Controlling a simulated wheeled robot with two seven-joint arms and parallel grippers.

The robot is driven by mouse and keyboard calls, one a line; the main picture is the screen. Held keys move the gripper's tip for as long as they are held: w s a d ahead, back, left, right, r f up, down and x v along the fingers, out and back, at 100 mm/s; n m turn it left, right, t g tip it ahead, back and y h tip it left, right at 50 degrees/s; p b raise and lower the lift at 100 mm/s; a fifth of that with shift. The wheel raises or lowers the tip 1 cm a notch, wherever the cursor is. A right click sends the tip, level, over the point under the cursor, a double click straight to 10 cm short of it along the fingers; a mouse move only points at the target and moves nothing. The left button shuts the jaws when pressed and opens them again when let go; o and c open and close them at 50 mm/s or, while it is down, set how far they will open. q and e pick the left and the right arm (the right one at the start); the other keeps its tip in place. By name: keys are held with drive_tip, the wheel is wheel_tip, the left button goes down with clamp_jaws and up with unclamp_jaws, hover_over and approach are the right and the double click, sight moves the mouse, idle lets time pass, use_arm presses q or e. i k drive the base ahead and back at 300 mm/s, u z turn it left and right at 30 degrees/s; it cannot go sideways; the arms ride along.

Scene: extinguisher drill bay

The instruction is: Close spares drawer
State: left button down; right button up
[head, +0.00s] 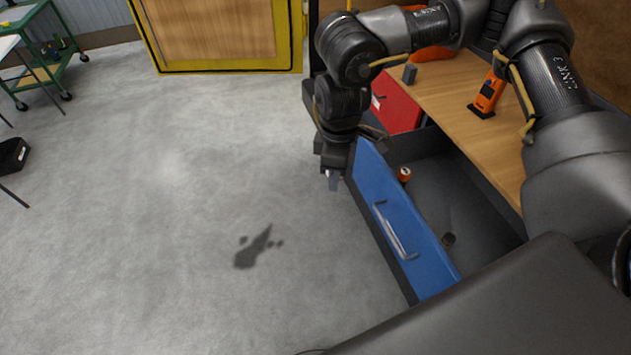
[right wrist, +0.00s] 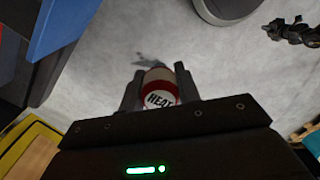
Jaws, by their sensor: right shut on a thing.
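The spares drawer, with its blue front (head: 405,225) and a silver bar handle (head: 395,232), stands pulled out from the bench. Its dark inside shows. My right gripper (head: 333,180) is outside the drawer, near the far end of the blue front and apart from the handle. In the right wrist view my right gripper (right wrist: 156,90) is shut on a small white-and-red cylinder (right wrist: 159,92) with lettering that starts "HEA". The blue front (right wrist: 57,25) shows at that view's top left. The cylinder cannot be made out in the head view. My left gripper is not in view.
An orange device (head: 487,97) stands on the wooden benchtop (head: 450,88).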

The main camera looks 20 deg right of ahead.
sight(444, 191)
drive_tip(key=u, duration=0.75)
drive_tip(key=i, duration=1.3)
drive_tip(key=z, duration=3.75)
